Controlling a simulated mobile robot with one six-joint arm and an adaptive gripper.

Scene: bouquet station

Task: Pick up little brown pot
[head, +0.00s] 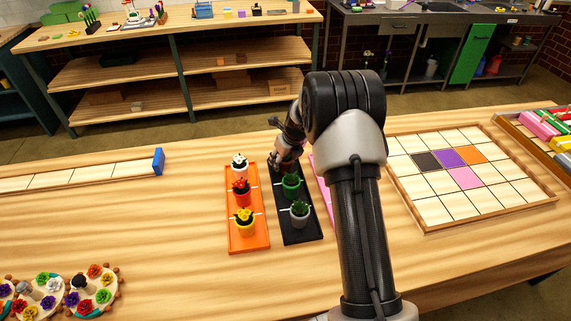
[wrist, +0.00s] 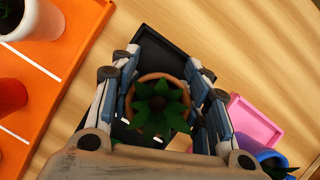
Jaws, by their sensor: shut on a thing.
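The little brown pot (wrist: 134,93) holds a dark green leafy plant (wrist: 160,106). In the wrist view it sits between the two fingers of my gripper (wrist: 162,82), which is shut on its sides. Part of the black tray (wrist: 173,51) shows beneath and beyond the pot. In the head view my gripper (head: 285,160) is at the far end of the black tray (head: 303,232), and I cannot make out the brown pot there. Whether the pot touches the tray is not clear.
A green pot (head: 291,190) and a grey pot (head: 299,221) stand on the black tray. Left of it, an orange tray (head: 235,244) holds white, red and yellow pots. A pink tray (head: 321,180) lies right, partly behind my arm. A tiled grid board (head: 430,205) lies further right.

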